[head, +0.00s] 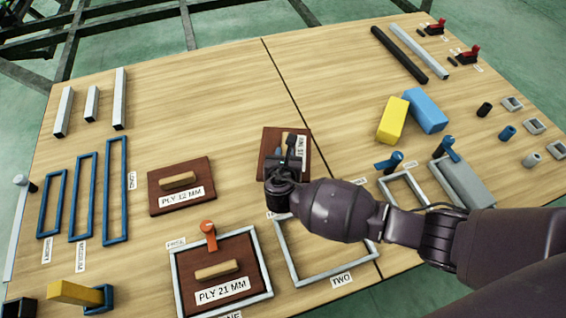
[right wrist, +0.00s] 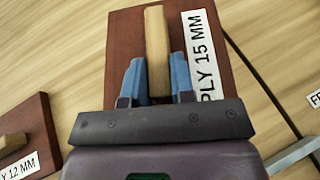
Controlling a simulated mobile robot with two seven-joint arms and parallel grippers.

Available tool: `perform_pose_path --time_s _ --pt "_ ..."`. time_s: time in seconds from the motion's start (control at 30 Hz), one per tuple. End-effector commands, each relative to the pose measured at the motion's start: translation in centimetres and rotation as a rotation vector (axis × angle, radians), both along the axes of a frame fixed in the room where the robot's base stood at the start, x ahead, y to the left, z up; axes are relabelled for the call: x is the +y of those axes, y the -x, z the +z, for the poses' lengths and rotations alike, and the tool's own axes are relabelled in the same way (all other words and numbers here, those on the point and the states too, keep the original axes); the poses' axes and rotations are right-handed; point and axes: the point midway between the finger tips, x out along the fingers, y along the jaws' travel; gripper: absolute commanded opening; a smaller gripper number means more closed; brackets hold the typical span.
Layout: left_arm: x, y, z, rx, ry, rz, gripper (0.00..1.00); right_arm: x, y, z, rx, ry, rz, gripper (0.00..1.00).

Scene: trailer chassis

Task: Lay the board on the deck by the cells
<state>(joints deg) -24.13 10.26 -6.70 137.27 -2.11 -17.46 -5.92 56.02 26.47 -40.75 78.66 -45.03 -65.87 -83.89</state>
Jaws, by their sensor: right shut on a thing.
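The dark red-brown PLY 15 MM board (head: 272,147) has a wooden bar handle (right wrist: 156,40) and a white label. My right gripper (head: 287,160) is over it, its blue fingers (right wrist: 157,80) shut on the handle. Whether the board touches the wooden surface is hard to tell. The PLY 12 MM board (head: 160,207) lies flat to its left. The PLY 21 MM board (head: 252,268) lies inside grey frame ONE (head: 176,283), under an orange clamp (head: 208,231). Grey frame TWO (head: 301,281) looks empty, partly hidden by my right arm. My left gripper is out of view.
Blue frames (head: 83,195) and grey bars (head: 91,104) lie at left. A yellow block (head: 393,119) and blue block (head: 425,109) lie right of the seam. A smaller grey frame (head: 424,188) and a grey block (head: 465,184) are near my right arm. The back middle is clear.

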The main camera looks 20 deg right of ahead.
Motion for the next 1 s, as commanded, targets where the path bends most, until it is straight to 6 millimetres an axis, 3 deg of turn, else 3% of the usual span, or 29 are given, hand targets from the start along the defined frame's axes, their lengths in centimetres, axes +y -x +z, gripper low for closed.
perform_pose_path --time_s 0.3,0.77,0.8,0.93,1.0 --pt "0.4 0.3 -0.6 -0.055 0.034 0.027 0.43 0.0 0.2 -4.2 0.005 0.002 -0.001 0.00" --pt "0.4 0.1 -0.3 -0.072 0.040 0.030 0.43 0.0 -0.1 -4.3 -0.002 0.000 -0.001 0.00" --pt "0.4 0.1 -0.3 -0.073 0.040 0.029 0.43 0.0 0.0 -4.4 -0.001 0.000 -0.001 0.26" --pt "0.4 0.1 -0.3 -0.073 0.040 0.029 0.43 0.0 0.0 -4.3 -0.001 0.000 -0.001 0.46" --pt "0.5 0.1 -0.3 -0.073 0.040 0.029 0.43 0.0 0.0 -4.3 -0.001 0.000 -0.001 0.49"
